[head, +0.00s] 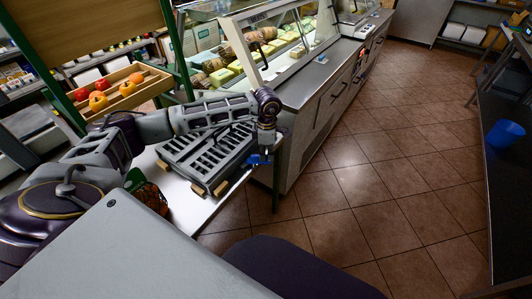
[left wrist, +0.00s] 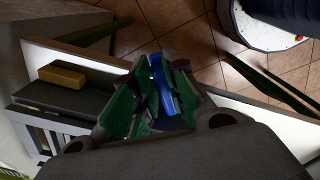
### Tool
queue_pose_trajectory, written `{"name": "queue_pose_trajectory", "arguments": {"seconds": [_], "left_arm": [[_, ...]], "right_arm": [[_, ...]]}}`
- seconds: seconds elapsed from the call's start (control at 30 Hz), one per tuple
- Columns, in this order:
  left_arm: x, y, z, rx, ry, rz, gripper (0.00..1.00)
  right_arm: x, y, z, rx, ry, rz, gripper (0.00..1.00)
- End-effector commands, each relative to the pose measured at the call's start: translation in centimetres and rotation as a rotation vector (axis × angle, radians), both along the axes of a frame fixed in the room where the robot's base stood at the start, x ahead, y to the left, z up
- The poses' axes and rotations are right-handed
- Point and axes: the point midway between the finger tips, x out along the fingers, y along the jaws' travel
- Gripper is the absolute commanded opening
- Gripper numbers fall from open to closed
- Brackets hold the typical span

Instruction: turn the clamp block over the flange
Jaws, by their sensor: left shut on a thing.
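My left gripper (head: 263,153) hangs at the right end of the grey slotted unit, near the table's right edge. It is shut on a small blue piece (head: 257,159), which looks like the clamp block. In the left wrist view, the blue piece (left wrist: 164,84) lies between the green-padded fingers (left wrist: 158,95), tilted, with its lower part hidden by them. The grey slotted unit (head: 206,157) lies on the table; its end with a yellow block (left wrist: 62,76) shows in the left wrist view. I cannot make out the flange. My right gripper is not in view.
The white table (head: 190,205) has bare room in front of the unit. A glass-fronted cheese counter (head: 318,78) stands behind and right. A wooden fruit tray (head: 122,93) is at the upper left. Tiled floor (head: 370,190) is open to the right.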

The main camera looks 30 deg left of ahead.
Motion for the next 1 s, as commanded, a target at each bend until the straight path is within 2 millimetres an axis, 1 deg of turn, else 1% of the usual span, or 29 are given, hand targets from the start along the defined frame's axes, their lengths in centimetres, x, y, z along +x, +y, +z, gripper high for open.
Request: {"name": "queue_pose_trajectory", "arguments": {"seconds": [0.1,0.3,0.43,0.5,0.7,1.0], "left_arm": [[-0.4,-0.2,-0.1,0.0,-0.002,-0.105,0.0],[-1.2,-0.5,-0.1,0.0,-0.002,-0.275,0.0],[-1.7,-0.6,-0.1,0.001,-0.002,-0.376,0.0],[-2.0,-0.6,-0.1,0.001,-0.002,-0.425,0.0],[-2.5,-0.6,0.0,0.0,-0.001,-0.538,0.0],[-2.9,-0.6,0.0,0.0,-0.001,-0.614,0.0]], "right_arm": [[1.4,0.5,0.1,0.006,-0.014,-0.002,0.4],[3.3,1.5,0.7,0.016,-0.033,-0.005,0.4],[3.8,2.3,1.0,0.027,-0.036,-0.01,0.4],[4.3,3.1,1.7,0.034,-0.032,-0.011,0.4],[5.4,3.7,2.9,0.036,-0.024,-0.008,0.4],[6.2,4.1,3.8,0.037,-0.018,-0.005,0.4]]}}
